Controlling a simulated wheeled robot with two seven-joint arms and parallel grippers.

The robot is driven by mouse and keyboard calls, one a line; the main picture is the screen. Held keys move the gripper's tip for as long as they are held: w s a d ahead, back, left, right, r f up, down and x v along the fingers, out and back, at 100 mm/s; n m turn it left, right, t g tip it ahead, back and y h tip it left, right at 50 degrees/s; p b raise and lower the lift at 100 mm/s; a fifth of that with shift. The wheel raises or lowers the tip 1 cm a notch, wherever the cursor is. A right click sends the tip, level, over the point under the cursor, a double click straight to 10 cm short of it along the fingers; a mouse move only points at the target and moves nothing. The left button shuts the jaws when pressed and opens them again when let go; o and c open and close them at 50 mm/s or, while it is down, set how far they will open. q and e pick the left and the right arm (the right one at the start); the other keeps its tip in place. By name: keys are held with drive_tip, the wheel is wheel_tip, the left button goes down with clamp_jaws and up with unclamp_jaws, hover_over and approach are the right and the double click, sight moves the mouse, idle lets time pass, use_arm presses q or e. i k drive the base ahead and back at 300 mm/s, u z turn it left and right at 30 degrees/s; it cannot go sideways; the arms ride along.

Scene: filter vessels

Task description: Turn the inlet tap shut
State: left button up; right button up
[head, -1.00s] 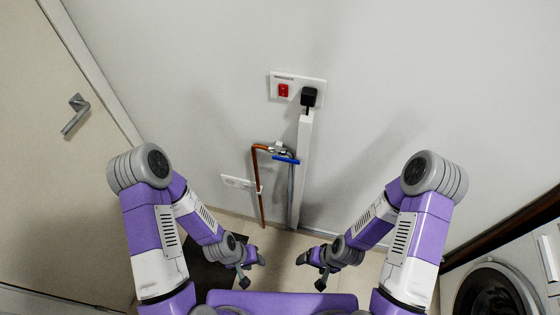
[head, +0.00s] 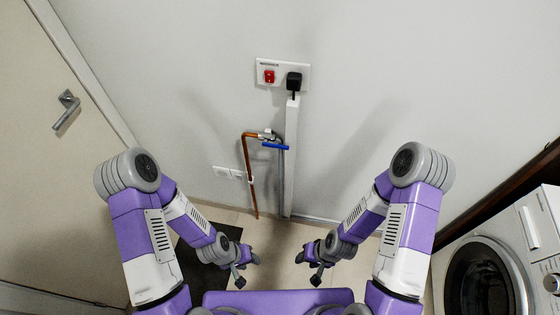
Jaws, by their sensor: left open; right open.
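The inlet tap is a blue lever handle (head: 275,146) lying roughly crosswise below a metal valve body (head: 266,134) on the wall. A copper pipe (head: 248,165) runs from the valve to the left and down to the floor. A grey hose or pipe drops from the valve beside white trunking. My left gripper (head: 247,270) is open and empty, low in front and to the left of the tap. My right gripper (head: 309,269) is open and empty, low and to the right. Both are well apart from the tap.
A socket plate (head: 283,75) with a red switch and black plug sits above the tap, with white trunking (head: 291,155) running down. A low socket (head: 228,173) is left of the pipe. A washing machine (head: 490,270) stands right; a door (head: 50,150) is left. A dark mat (head: 205,255) lies on the floor.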

sight(265, 142)
drive_tip(key=u, duration=0.55)
drive_tip(key=k, duration=0.15)
drive_tip(key=z, duration=1.05)
drive_tip(key=i, duration=0.5)
drive_tip(key=u, duration=1.2)
